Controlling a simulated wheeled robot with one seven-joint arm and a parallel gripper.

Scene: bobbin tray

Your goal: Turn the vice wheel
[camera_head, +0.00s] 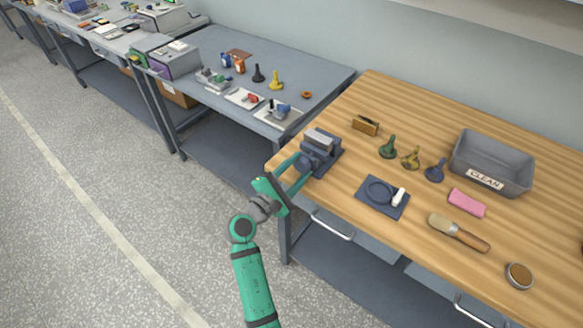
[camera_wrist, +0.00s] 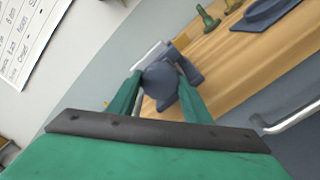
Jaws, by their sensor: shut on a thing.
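The blue-grey vice (camera_head: 324,146) stands at the left front corner of the wooden bench (camera_head: 380,103), with pale blocks at its jaws. Its round wheel (camera_head: 304,163) faces my arm. My green gripper (camera_head: 297,167) reaches it from the left, with one finger on each side of the wheel. In the wrist view the wheel (camera_wrist: 160,80) sits between the two fingertips of my gripper (camera_wrist: 161,88), which are shut on it. The vice body (camera_wrist: 190,72) shows behind the wheel, partly hidden by it.
A dark square plate (camera_head: 383,197) with a white piece, several bobbins, a brush (camera_head: 458,232), a pink block (camera_head: 467,203) and a grey bin (camera_head: 492,163) lie to the right on the bench. A drawer handle (camera_head: 333,225) juts from the bench front. A grey table (camera_head: 290,62) stands behind left.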

